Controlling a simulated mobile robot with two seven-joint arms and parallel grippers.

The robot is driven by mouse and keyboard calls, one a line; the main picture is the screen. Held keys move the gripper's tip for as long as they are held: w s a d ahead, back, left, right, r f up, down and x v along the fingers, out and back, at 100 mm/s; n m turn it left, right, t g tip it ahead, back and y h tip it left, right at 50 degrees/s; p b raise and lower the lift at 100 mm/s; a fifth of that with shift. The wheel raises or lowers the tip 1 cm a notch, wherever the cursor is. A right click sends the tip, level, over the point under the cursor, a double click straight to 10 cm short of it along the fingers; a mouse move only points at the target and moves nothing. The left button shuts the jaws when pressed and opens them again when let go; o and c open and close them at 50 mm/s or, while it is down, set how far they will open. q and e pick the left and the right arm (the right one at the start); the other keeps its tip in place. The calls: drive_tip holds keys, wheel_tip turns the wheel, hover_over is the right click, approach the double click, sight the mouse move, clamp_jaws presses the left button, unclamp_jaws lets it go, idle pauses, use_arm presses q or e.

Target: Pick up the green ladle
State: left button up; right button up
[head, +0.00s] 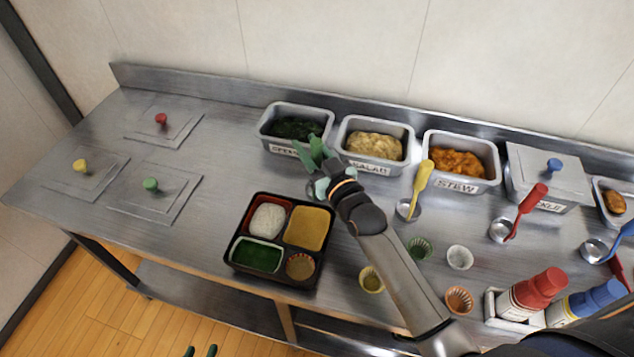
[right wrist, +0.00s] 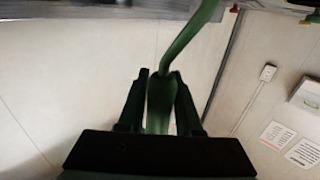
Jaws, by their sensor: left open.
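The green ladle (right wrist: 187,42) shows in the right wrist view as a curved green handle running up out of the picture. My right gripper (right wrist: 160,95) has its dark fingers against both sides of that handle and looks shut on it. In the head view the right gripper (head: 318,160) is in front of the spinach tub, and its arm hides much of the ladle. A bit of the silver bowl shows beside the gripper; I cannot tell whether it touches the counter. My left gripper (head: 200,351) shows only its two parted fingertips at the bottom edge, open and empty.
Food tubs (head: 263,137) line the back of the counter. A black bento tray (head: 232,240) with food is left of my right arm. A red ladle and bottles stand further right. Knobbed lids lie left.

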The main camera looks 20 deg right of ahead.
clamp_jaws()
idle(0.9)
